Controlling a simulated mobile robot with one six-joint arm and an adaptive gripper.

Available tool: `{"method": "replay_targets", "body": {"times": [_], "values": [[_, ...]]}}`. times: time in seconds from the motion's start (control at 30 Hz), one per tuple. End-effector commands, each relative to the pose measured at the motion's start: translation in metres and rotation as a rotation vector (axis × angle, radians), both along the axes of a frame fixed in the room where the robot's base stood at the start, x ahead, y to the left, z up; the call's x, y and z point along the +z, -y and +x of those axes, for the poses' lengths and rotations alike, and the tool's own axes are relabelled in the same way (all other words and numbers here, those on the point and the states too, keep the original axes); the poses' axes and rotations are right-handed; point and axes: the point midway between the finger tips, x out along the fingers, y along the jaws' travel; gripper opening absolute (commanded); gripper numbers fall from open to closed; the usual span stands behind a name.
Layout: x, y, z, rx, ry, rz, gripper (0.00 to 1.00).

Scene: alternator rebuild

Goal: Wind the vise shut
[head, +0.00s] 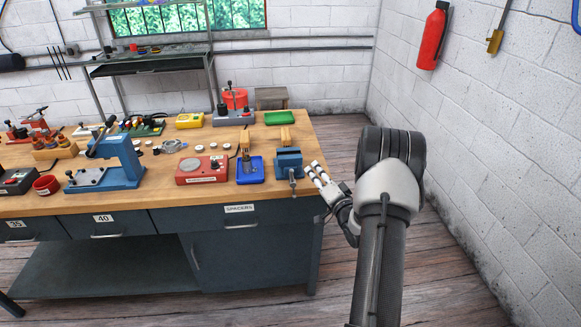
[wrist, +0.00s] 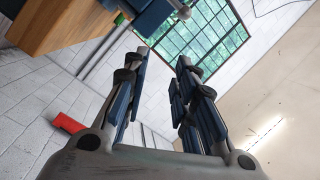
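The small blue bench vise (head: 289,160) is bolted at the right front corner of the workbench. Its screw and handle (head: 292,181) hang at the front, over the bench edge. My gripper (head: 314,167) is just right of the vise, apart from it, off the bench's right edge. In the wrist view, the two fingers stand apart with an empty gap (wrist: 163,56) between them. Part of a blue body, apparently the vise (wrist: 150,18), shows at the top of that view, with a round grey knob (wrist: 184,12). The jaw gap cannot be judged.
A blue tray (head: 259,177), a red box (head: 203,179) and a blue press (head: 120,165) stand left of the vise on the wooden bench (head: 165,197). A green tray (head: 279,118) lies behind.

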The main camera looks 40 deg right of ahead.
Motion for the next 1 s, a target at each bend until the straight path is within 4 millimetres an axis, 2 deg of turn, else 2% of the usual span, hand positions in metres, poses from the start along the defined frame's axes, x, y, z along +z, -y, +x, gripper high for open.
{"method": "replay_targets", "body": {"times": [0.03,0.1,0.3,0.5,0.67,0.77,1.0], "values": [[-0.003,0.002,-0.014,0.031,-0.044,-0.132,0.25],[-0.008,-0.002,-0.031,0.087,-0.091,-0.332,0.25],[-0.020,-0.018,-0.075,0.219,-0.146,-0.809,0.25],[-0.026,-0.030,-0.097,0.275,-0.140,-1.040,0.25],[-0.028,-0.033,-0.090,0.285,-0.137,-1.074,0.25],[-0.028,-0.035,-0.074,0.286,-0.135,-1.074,0.25],[-0.029,-0.036,-0.022,0.286,-0.136,-1.074,0.25]]}}
